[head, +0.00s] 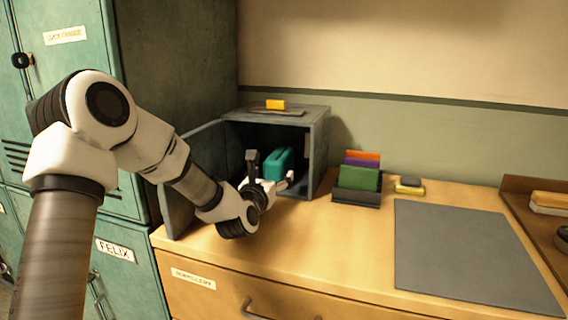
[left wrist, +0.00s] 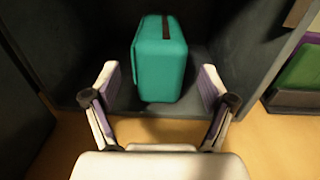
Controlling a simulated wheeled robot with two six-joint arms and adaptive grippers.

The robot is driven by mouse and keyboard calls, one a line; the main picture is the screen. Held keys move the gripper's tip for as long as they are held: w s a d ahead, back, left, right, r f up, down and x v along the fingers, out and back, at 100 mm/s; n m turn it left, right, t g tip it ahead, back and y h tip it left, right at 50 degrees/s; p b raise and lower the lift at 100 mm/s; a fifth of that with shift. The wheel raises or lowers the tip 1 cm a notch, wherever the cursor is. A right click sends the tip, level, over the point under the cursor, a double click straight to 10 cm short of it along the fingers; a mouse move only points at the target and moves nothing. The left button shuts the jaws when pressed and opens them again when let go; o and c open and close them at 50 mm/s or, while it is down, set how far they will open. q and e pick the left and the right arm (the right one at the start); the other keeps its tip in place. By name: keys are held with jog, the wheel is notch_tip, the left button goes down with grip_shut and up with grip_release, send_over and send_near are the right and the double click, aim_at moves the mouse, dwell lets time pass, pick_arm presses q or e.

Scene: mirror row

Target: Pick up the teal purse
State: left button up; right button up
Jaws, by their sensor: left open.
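The teal purse (head: 279,163) stands upright inside a grey open-fronted box (head: 319,150) on the wooden counter. It has a dark strip along its top, seen in the left wrist view (left wrist: 160,70). My left gripper (head: 270,180) is at the mouth of the box, in front of the purse. In the left wrist view my left gripper (left wrist: 158,88) is open, with its fingers spread to either side of the purse's near end. The right gripper is not in view.
The box's door (head: 180,185) stands open on the left. An orange block (head: 275,104) lies on top of the box. A holder with coloured cards (head: 358,180) and a grey mat (head: 465,250) are to the right. Green lockers (head: 170,60) stand at left.

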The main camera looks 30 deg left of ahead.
pick_arm(q)
jog(key=x, duration=0.6)
jog(key=shift+w, duration=0.2)
jog(key=c, duration=1.3)
